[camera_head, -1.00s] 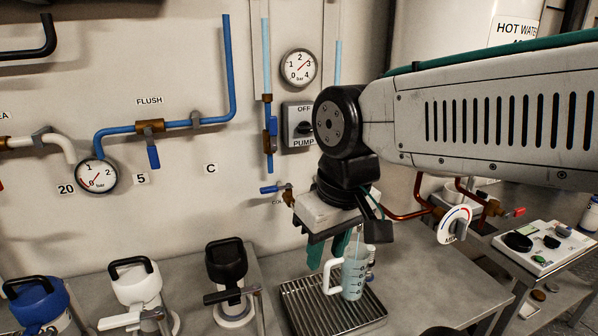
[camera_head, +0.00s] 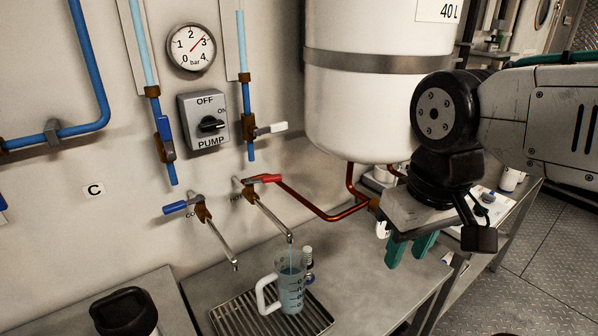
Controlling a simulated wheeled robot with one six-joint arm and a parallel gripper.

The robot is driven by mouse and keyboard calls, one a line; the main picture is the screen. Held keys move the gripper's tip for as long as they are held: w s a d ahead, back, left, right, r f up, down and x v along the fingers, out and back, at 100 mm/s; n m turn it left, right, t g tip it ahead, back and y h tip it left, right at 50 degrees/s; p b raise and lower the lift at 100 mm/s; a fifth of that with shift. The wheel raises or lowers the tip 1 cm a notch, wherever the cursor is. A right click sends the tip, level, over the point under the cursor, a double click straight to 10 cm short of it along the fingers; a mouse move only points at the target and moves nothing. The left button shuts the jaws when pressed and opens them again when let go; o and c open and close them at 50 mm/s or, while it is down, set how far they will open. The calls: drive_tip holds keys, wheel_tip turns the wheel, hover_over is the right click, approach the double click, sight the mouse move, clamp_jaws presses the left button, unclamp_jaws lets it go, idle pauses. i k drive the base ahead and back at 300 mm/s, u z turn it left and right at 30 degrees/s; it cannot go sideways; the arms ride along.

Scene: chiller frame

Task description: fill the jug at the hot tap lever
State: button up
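The clear measuring jug (camera_head: 291,290) with a white handle stands upright on the grated drip tray (camera_head: 222,318), under the hot tap spout (camera_head: 289,238). A thin pale blue line runs from the spout into the jug, like a water stream. The jug looks bluish inside; its exact level is hard to read. The red hot tap lever (camera_head: 265,178) sits on a brass valve, pointing right. My gripper (camera_head: 411,249), with teal fingers, is to the right of the jug and taps, apart from both. Its fingers are spread and look empty.
The cold tap with a blue lever (camera_head: 182,206) is left of the hot tap. A white tank (camera_head: 375,95) and copper pipe (camera_head: 322,211) are between the taps and my arm. A small bottle (camera_head: 308,262) stands behind the jug. A black-lidded container (camera_head: 124,311) is at lower left.

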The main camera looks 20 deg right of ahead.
sight(270, 178)
drive_tip(key=k, duration=1.75)
drive_tip(key=u, duration=0.65)
drive_tip(key=i, duration=1.65)
